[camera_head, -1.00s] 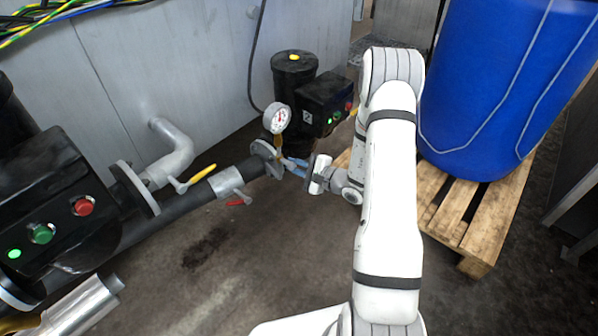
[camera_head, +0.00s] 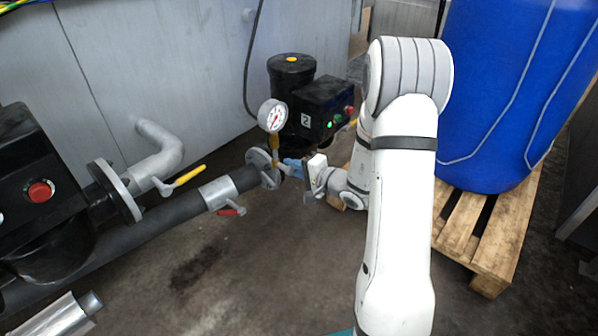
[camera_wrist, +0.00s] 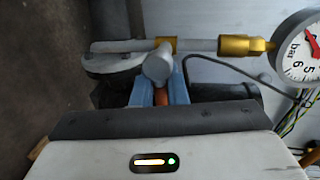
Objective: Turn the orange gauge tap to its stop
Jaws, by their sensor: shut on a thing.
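The orange gauge tap (camera_wrist: 161,97) shows in the wrist view as a small orange piece between my blue fingers, just below a grey rounded valve end. Most of it is hidden by the fingers. My gripper (camera_wrist: 161,90) is shut on it. In the head view my gripper (camera_head: 291,168) is at the pipe flange below the gauge, and the tap itself cannot be made out there. The white pressure gauge (camera_head: 272,115) stands above on a brass stem, and it also shows at the right of the wrist view (camera_wrist: 302,48).
A yellow lever (camera_head: 187,175) and a red lever (camera_head: 231,211) sit on the pipes to the left. A black pump (camera_head: 292,78) with a control box stands behind the gauge. A blue drum (camera_head: 505,90) on a wooden pallet (camera_head: 493,262) stands right of my arm.

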